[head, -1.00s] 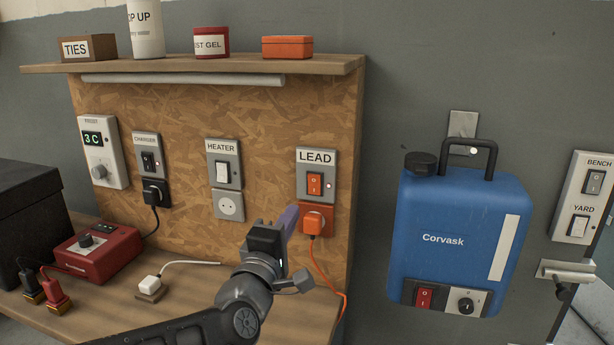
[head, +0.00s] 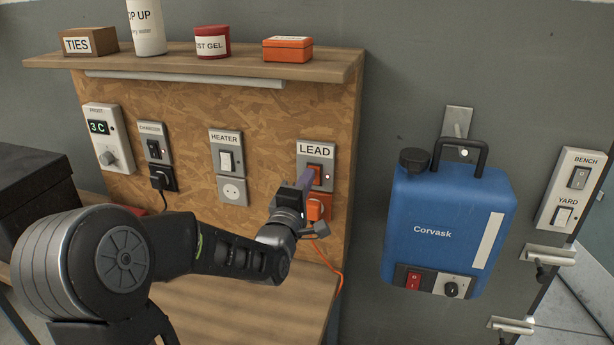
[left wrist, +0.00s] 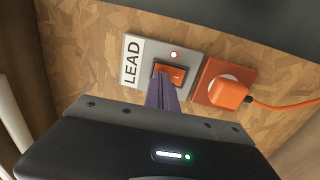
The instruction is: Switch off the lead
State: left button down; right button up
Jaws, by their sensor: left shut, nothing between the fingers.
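The LEAD switch plate (head: 325,158) is on the chipboard panel, with an orange rocker (head: 316,174) partly hidden by my gripper. My right gripper is not in view.
Below the LEAD plate is an orange socket (head: 319,206) with an orange plug and cable. The HEATER switch (head: 226,160) and CHARGER switch (head: 154,149) are to the left. A blue Corvask tank (head: 440,225) hangs to the right. A shelf (head: 200,65) juts out above.

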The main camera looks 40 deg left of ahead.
dwell(0.3)
pick_arm(q)
jog(key=shift+w+a+r+g, duration=0.1)
jog(key=shift+w+r+g, duration=0.05)
jog(key=shift+r+g, duration=0.2)
pick_arm(e)
jog(key=shift+s+r, duration=0.15)
